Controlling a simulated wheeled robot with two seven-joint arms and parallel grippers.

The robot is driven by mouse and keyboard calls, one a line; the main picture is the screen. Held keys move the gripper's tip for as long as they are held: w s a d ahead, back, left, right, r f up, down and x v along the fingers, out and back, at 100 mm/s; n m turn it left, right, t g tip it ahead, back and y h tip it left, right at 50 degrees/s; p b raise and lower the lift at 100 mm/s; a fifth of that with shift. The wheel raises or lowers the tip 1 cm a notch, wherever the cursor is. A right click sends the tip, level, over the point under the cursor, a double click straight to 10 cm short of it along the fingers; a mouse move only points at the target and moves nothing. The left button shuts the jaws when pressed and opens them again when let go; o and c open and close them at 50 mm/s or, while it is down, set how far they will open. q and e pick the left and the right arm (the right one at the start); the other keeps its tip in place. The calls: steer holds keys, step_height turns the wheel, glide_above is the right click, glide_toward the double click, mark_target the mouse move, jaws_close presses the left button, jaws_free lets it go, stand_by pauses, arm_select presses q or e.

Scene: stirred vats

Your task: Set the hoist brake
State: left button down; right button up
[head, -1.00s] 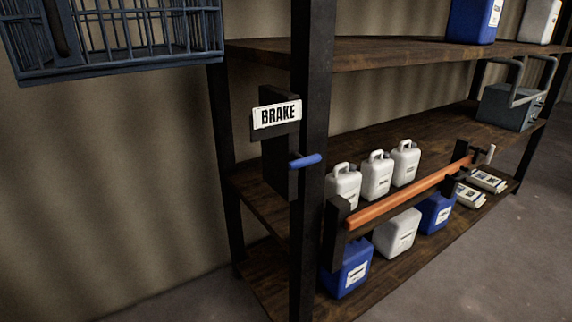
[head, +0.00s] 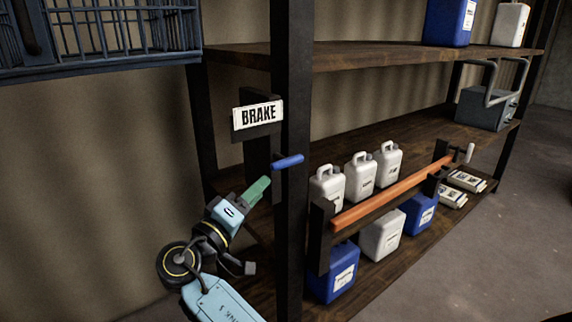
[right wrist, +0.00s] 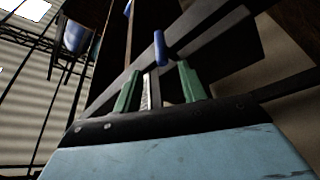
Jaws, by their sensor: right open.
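The brake lever's blue handle (head: 288,161) sticks out sideways at the dark shelf post, below a white BRAKE sign (head: 258,114). In the right wrist view the blue handle (right wrist: 160,48) stands beyond the fingertips, roughly in line with the gap between them. My right gripper (head: 260,187), with green fingers, is below and left of the handle in the head view and points up toward it. Its fingers (right wrist: 157,80) are apart, with nothing held between them. It looks apart from the handle. My left gripper is not in view.
A dark post (head: 292,240) stands just right of my right gripper. A blue wire basket (head: 110,62) hangs at the upper left. White jugs (head: 361,176), blue canisters and an orange roller (head: 390,192) are on the shelves at right. Floor at far right is clear.

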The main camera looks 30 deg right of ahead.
mark_target(286, 167)
steer(key=p+x, duration=0.1)
steer(key=x, duration=1)
steer(key=shift+w+d+p, duration=0.1)
steer(key=shift+w+p, duration=0.05)
steer(key=shift+p, duration=0.2)
steer(key=shift+c, duration=0.3)
jaws_close()
